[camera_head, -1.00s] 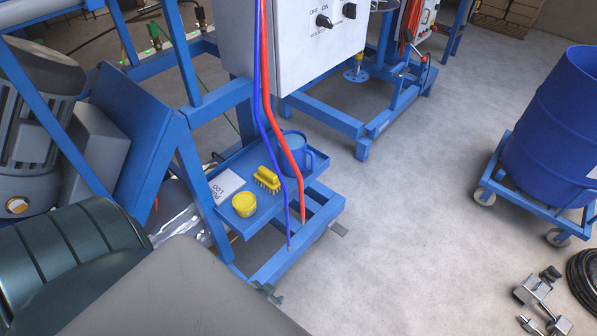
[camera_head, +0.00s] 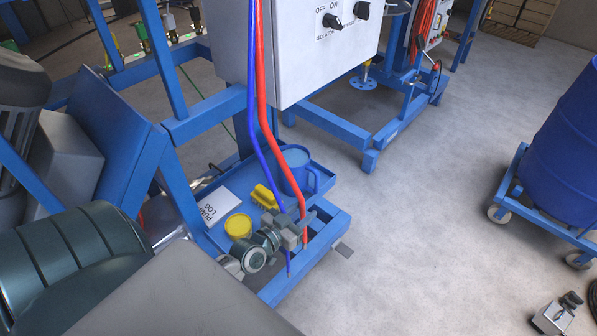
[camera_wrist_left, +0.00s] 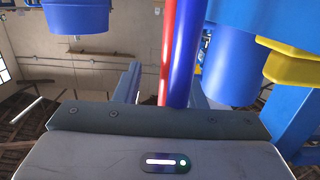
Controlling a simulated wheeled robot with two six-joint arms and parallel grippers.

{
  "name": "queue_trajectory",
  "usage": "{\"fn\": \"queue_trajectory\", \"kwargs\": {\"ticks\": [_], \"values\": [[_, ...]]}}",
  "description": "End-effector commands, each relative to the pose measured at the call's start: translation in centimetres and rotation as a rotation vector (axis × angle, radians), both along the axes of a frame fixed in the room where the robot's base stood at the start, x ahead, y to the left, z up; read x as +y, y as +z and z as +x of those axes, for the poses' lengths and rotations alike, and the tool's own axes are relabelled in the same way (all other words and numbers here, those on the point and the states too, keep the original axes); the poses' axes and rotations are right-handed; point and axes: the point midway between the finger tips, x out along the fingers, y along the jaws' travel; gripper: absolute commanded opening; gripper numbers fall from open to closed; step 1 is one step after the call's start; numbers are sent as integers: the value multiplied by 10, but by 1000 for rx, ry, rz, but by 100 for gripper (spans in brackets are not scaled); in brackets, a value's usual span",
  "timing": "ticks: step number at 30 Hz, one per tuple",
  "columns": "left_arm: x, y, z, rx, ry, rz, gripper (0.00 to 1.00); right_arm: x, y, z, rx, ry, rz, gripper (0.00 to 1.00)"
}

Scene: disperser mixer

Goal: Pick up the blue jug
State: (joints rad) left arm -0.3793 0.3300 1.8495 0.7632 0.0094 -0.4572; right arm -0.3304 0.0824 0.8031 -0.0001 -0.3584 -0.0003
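The blue jug (camera_head: 295,172) stands upright on the blue tray (camera_head: 213,238) of the machine frame, its handle toward the right. In the left wrist view the jug (camera_wrist_left: 231,75) appears right of the hoses. My left gripper (camera_head: 300,228) is in front of the jug, apart from it, near the tray's front edge and by the hoses. Its fingers are too small and overlapped to show whether they are open or shut. My right gripper is not in view.
A red hose (camera_head: 268,130) and a blue hose (camera_head: 256,135) hang between gripper and jug. A control box (camera_head: 300,60) stands above. A blue drum (camera_head: 565,150) is at right; floor between is clear.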

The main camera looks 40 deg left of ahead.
Motion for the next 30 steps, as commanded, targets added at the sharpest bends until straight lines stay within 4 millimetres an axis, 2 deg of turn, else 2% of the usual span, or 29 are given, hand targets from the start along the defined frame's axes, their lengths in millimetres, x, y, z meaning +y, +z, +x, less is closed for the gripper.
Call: {"fn": "queue_trajectory", "kwargs": {"ticks": [3,7,15,23,30], "values": [[20,5,6,-69,55,-4,37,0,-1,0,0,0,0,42],[30,8,14,-104,88,-7,37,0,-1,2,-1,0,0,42],[31,7,54,-109,92,-7,37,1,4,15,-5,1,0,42],[31,6,70,-107,90,-7,37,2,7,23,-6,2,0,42],[31,-1,96,-108,90,-7,37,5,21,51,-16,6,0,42]]}}
